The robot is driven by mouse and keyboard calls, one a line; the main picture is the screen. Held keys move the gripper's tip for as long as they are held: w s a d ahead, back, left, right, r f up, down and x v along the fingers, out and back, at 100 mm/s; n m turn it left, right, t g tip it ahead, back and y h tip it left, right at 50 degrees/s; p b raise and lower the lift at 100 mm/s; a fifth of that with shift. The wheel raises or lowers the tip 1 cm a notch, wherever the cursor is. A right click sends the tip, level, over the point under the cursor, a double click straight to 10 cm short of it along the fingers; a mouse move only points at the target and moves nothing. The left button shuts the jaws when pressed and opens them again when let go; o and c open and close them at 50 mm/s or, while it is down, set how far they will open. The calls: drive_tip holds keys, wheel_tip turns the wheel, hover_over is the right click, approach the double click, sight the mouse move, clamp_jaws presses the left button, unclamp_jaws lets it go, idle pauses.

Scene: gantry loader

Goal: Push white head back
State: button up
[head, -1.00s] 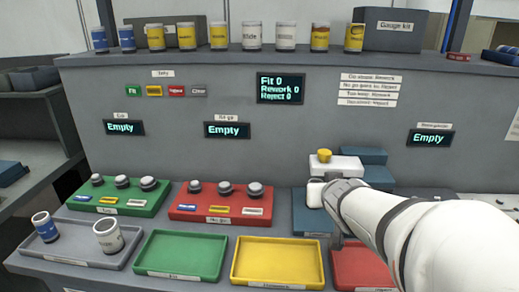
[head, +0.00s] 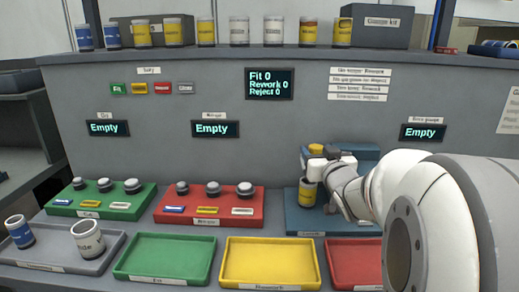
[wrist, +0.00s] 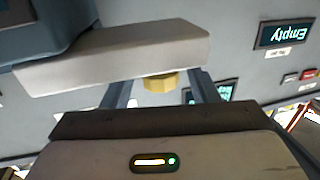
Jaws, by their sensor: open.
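The white head (wrist: 120,55) is a pale block that spans the wrist view, close in front of my gripper. A yellow knob (wrist: 160,82) shows just below it, between my two fingers. A yellow-labelled can (head: 308,192) stands on the fixture's base below my gripper.
Green (head: 115,200) and red (head: 205,207) gauge blocks stand to the left. Green (head: 165,278), yellow (head: 270,283) and red (head: 355,262) trays line the front. A grey tray (head: 65,272) holds two cans. A wall panel rises behind.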

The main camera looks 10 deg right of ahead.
drive_tip(key=shift+w, duration=0.7)
clamp_jaws()
